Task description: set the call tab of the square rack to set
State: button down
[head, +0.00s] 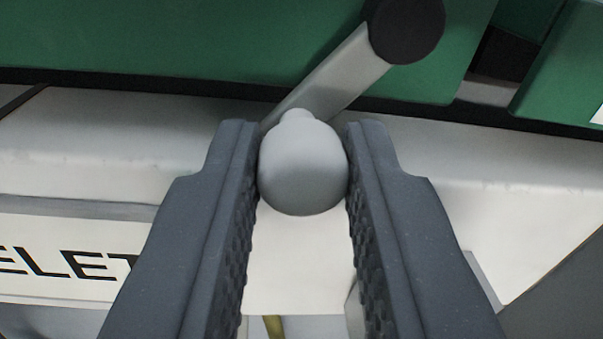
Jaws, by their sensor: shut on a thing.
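My gripper (302,150) is in the middle of the head view. Its two dark grey ridged fingers are shut on a light grey round knob (303,175), one finger touching each side near the tips. A pale flat bar (340,72) runs from behind the knob up and right to a black round end (405,28). The knob's joint with the bar is mostly hidden behind the knob. I cannot tell from this view whether this is the call tab, and no "set" mark or square rack is recognisable.
A white body (90,135) with a worn edge spans the view behind the fingers. Its label (65,262) reads "ELET" in part. Green panels (150,40) stand above it, with a dark gap (505,55) at upper right. A small yellowish piece (273,326) shows below.

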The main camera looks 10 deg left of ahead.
jog(key=shift+d+f+n, duration=0.25)
jog(key=shift+n, duration=0.55)
jog(key=c, duration=1.3)
grip_release()
jog(key=shift+o, duration=0.2)
jog(key=p+v, duration=0.3)
jog(key=v, duration=1)
jog(key=shift+s, duration=0.35)
